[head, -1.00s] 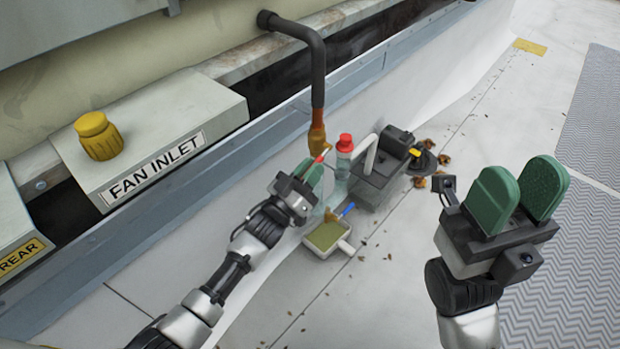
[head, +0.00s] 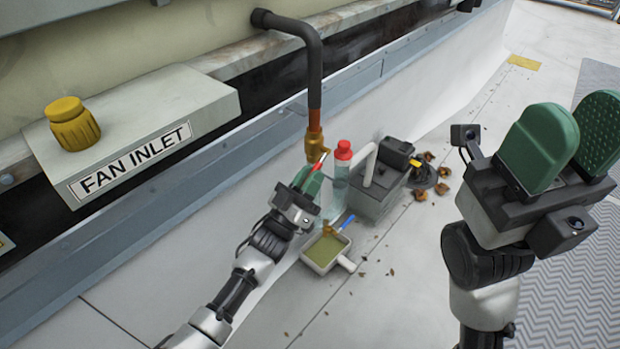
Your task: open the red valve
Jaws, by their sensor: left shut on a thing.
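The red valve handle (head: 321,161) sits at the brass valve (head: 315,143) on the lower end of the copper and black pipe (head: 316,75). Only a thin red strip of the handle shows. My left gripper (head: 312,180) is at the handle, shut on it, with its green fingers largely hiding it. My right gripper (head: 570,145) is raised at the right, its two green pads apart with nothing between them.
A clear bottle with a red cap (head: 343,151) stands right beside the valve. A grey pump box (head: 377,190) is to its right, with leaves around it. A shallow tray (head: 322,262) with a blue-handled brush (head: 347,223) lies below. A yellow knob (head: 72,124) sits on the fan inlet box.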

